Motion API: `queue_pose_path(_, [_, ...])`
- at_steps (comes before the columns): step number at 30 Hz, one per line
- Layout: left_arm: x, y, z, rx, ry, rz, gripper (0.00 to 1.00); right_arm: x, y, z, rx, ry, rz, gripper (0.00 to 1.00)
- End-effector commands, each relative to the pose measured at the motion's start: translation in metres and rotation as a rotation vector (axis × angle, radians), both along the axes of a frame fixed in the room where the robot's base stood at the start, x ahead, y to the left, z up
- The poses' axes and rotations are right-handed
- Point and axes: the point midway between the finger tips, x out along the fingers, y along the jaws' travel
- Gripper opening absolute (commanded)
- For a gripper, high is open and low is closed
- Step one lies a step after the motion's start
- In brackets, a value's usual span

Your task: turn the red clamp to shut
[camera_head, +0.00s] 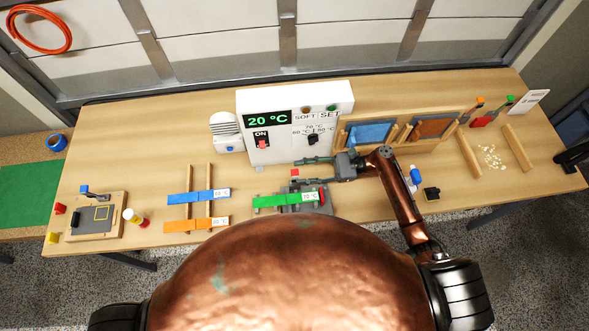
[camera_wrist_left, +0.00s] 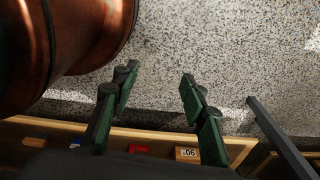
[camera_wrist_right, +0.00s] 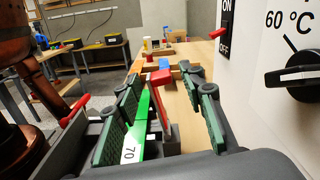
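A grey bending fixture (camera_head: 312,208) holds a green strip (camera_head: 268,201) labelled 70 °C. Two red parts show on it: a red block-like handle (camera_head: 294,172) at its back and a red-tipped lever (camera_head: 322,196) at its right end. My right gripper (camera_head: 296,171) is open and points left over the fixture. In the right wrist view the red handle (camera_wrist_right: 160,77) lies between its fingers, with no clear contact, and the red lever (camera_wrist_right: 72,112) is outside the left finger. My left gripper (camera_wrist_left: 155,85) is open and empty above the floor, hidden in the head view.
A white heater box (camera_head: 292,125) reading 20 °C stands close behind the fixture. Blue (camera_head: 198,196) and orange (camera_head: 196,224) strips lie on wooden rails to the left. A wooden jig with a blue clamp (camera_head: 84,189) is at far left. Framed panels (camera_head: 370,132) stand right.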

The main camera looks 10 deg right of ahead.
Motion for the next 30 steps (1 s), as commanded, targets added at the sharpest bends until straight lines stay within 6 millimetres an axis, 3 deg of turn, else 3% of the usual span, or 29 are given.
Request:
queue_pose_path(6, [0.000,0.000,0.008,0.000,0.000,0.000,0.40,0.000,0.026,0.001,0.001,0.000,0.000,0.37])
queue_pose_path(17, [0.011,-0.001,0.010,0.000,-0.013,-0.002,0.40,0.001,0.031,0.000,0.000,-0.001,0.001,0.37])
queue_pose_path(30, [0.010,-0.001,0.009,-0.001,-0.012,-0.002,0.40,0.001,0.031,0.001,0.000,-0.001,-0.001,0.07])
